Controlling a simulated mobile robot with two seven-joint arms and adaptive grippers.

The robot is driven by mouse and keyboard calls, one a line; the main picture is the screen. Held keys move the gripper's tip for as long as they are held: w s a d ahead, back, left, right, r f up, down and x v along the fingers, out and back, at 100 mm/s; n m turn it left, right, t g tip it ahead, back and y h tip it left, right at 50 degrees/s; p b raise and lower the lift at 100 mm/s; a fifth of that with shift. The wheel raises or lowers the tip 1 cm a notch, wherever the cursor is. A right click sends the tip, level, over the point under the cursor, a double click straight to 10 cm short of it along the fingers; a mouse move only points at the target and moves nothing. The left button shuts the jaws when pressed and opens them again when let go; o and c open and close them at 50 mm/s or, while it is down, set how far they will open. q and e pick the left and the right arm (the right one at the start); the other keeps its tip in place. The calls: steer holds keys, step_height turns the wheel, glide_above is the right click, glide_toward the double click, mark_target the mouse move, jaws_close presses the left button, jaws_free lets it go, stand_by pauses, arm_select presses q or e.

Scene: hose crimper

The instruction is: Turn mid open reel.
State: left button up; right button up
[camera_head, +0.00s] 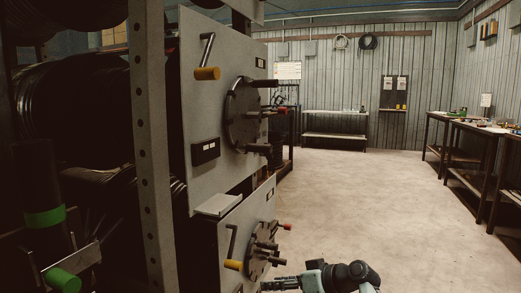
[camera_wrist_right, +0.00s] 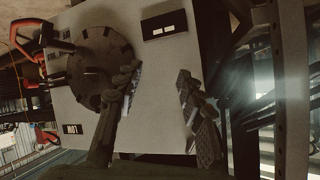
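The middle reel panel (camera_head: 215,100) is a grey plate on the rack at left. My right gripper (camera_head: 280,285) is low at the bottom edge of the head view, below the middle hub and near the lower one. In the right wrist view, the right gripper (camera_wrist_right: 157,78) is open and empty before a panel with a round hub (camera_wrist_right: 100,65) and label box (camera_wrist_right: 165,25). My left gripper is not visible.
A lower reel panel (camera_head: 230,240) with its own hub and yellow-gripped lever sits below. A perforated rack post (camera_head: 150,140) stands in front at left. Workbenches (camera_head: 468,145) line the right wall. The floor (camera_head: 385,210) is clear.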

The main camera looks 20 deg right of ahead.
steer(key=w+d+r+n+t+y, duration=0.1)
steer(key=w+r+t+y, duration=0.15)
steer(key=r, duration=0.65)
steer(key=w+d+r+n+t+y, duration=0.1)
steer(key=w+r+y, duration=0.15)
steer(key=r, duration=0.65)
steer(key=n+t+y, duration=0.2)
steer(key=t+y, duration=0.1)
glide_toward(262, 148)
steer(key=w, duration=0.1)
steer(key=w+a+r, duration=0.1)
steer(key=shift+w, duration=0.4)
steer(key=p+x, duration=0.1)
steer(key=x, duration=0.5)
steer(key=shift+p, duration=0.35)
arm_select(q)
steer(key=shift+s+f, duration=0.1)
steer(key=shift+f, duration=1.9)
arm_select(e)
steer(key=shift+x, duration=0.75)
steer(key=shift+f, duration=0.1)
jaws_close()
